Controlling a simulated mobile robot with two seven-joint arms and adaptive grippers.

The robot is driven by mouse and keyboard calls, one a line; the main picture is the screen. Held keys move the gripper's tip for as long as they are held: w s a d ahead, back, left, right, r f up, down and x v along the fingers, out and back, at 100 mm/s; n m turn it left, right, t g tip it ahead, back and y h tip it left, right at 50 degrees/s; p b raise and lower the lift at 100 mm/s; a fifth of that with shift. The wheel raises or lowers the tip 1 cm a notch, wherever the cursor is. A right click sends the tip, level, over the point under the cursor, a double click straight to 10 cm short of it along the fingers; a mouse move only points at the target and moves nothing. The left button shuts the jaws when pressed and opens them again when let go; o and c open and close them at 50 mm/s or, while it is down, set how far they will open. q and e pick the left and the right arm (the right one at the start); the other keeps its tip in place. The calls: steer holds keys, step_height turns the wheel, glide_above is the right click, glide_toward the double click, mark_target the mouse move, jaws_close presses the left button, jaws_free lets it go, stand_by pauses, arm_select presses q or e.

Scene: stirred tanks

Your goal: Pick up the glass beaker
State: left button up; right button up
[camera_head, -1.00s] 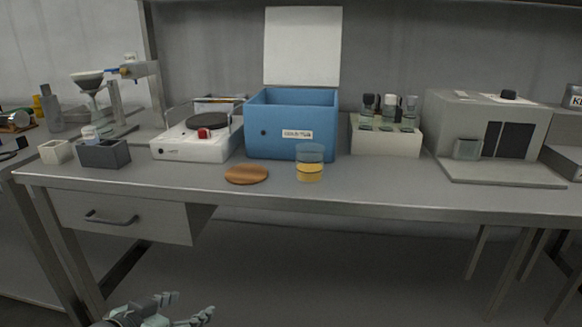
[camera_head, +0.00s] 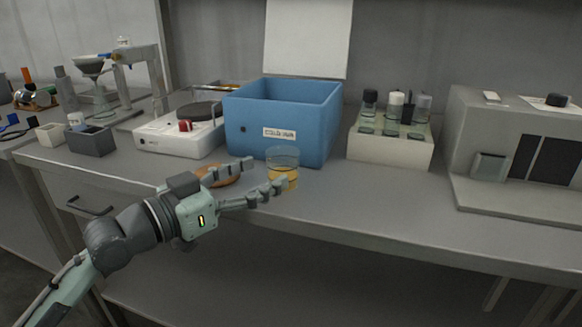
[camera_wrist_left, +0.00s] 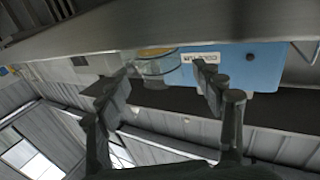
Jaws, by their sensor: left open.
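The glass beaker (camera_head: 283,158) holds yellow-orange liquid and stands upright on the bench, in front of the blue box (camera_head: 290,122). My left gripper (camera_head: 266,173) is open and empty, its fingers pointing at the beaker from the left. One finger overlaps the beaker's lower left part in the head view. In the left wrist view the beaker (camera_wrist_left: 155,68) shows upside down, beyond and between the two open fingers. I cannot tell whether any finger touches it. My right gripper is not in view.
A round wooden disc (camera_head: 229,180) lies partly hidden behind my left fingers. A white hot plate (camera_head: 165,140) stands at the left, a vial rack (camera_head: 390,150) at the right, and a grey machine (camera_head: 478,125) farther right. The bench front right of the beaker is clear.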

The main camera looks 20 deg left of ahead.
mark_target(270, 169)
arm_select(q)
steer(key=shift+w+d+r, duration=0.1)
steer(key=shift+w+d, duration=0.1)
steer(key=shift+w, duration=0.1)
steer(key=shift+w+d, duration=0.15)
steer(key=shift+w, duration=0.15)
steer(key=p+x, duration=0.1)
steer(key=x, duration=0.3)
steer(key=shift+w+d, duration=0.15)
steer(key=shift+w, duration=0.1)
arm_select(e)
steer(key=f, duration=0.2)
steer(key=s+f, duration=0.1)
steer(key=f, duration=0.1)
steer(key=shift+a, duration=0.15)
arm_select(q)
steer(key=c, duration=1.3)
